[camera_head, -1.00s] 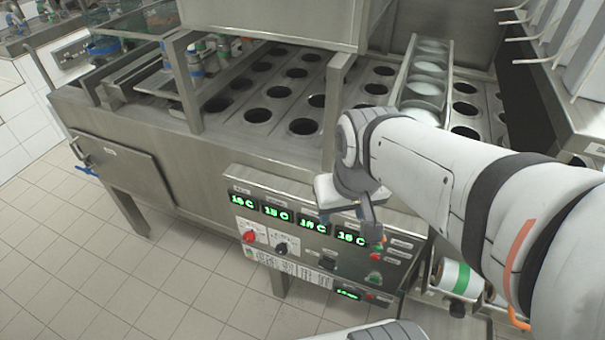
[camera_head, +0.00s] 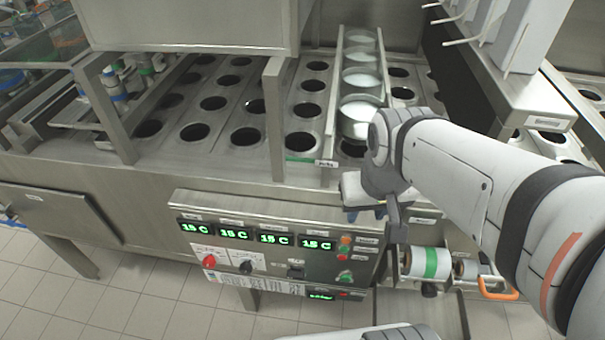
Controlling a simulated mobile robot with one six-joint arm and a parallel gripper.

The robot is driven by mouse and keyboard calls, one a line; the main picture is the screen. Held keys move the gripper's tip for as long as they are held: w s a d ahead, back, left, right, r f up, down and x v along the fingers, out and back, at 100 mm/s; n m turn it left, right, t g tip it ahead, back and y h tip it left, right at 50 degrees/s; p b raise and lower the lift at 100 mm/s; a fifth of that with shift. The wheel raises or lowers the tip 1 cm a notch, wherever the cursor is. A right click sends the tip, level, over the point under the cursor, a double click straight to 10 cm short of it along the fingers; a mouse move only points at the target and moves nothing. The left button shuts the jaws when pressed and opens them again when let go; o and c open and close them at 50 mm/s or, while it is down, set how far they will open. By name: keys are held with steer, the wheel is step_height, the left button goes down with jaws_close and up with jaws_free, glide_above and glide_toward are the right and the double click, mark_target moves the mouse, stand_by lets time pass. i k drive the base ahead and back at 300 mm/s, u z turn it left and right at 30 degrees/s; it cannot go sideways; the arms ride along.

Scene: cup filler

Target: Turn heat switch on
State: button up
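The steel control panel (camera_head: 270,240) is on the front of the machine and has several green "15 C" displays. Below them are a red rotary knob (camera_head: 209,262) and a black rotary knob (camera_head: 246,266). Their labels are too small to read, so I cannot tell which control is the heat switch. My gripper (camera_head: 396,240) hangs at the panel's right end, apart from both knobs and to their right. I see it mostly from behind and the side; its finger opening is hidden. No object shows in it.
Small green and red buttons (camera_head: 344,251) are at the panel's right, just left of my gripper. A roll with a green band (camera_head: 431,263) and an orange handle (camera_head: 497,289) are to the right. Above is the deck with round holes (camera_head: 245,137). Floor (camera_head: 150,310) is clear at lower left.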

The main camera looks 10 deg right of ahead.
mark_target(296, 274)
steer(key=z, duration=2)
steer(key=k, duration=2.7)
steer(key=u, duration=1.3)
steer(key=i, duration=1)
steer(key=u, duration=0.1)
